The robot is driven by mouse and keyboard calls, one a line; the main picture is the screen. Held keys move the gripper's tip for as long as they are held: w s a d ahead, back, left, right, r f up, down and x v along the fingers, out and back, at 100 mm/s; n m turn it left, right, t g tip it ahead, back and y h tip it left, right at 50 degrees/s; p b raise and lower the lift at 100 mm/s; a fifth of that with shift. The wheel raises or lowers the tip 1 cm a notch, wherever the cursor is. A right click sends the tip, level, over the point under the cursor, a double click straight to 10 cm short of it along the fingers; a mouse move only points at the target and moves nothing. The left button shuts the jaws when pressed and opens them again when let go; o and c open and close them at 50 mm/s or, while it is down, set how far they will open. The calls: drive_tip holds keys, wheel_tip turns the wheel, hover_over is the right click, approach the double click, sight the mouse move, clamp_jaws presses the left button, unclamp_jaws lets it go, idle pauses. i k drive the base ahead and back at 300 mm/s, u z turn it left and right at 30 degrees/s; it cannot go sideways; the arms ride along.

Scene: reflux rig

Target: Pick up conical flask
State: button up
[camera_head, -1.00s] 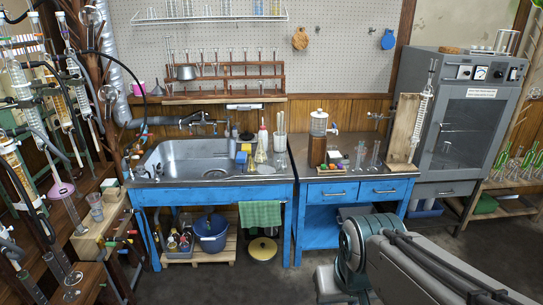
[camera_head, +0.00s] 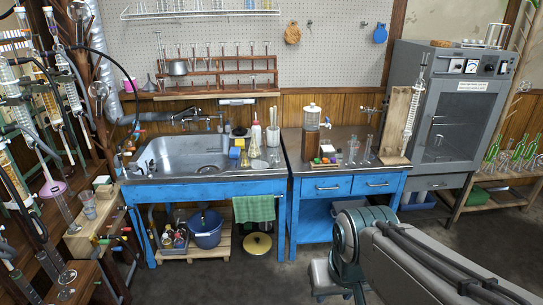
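A small clear conical flask (camera_head: 254,150) appears to stand on the right ledge of the sink unit, just in front of a white bottle (camera_head: 256,132). Its outline is small and partly merges with the glassware around it. My arm fills the lower right of the picture, with only its thick links and a joint showing. My gripper is outside the picture, so its fingers and anything in them are hidden.
A blue-framed sink unit (camera_head: 205,191) and a blue drawer cabinet (camera_head: 326,188) stand ahead. A jar with a tap (camera_head: 311,125) stands on the cabinet. Glass rigs crowd the left. A grey oven (camera_head: 456,105) stands right. Floor in front is clear.

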sight(276, 161)
drive_tip(key=u, duration=0.75)
drive_tip(key=i, duration=3)
drive_tip(key=z, duration=3)
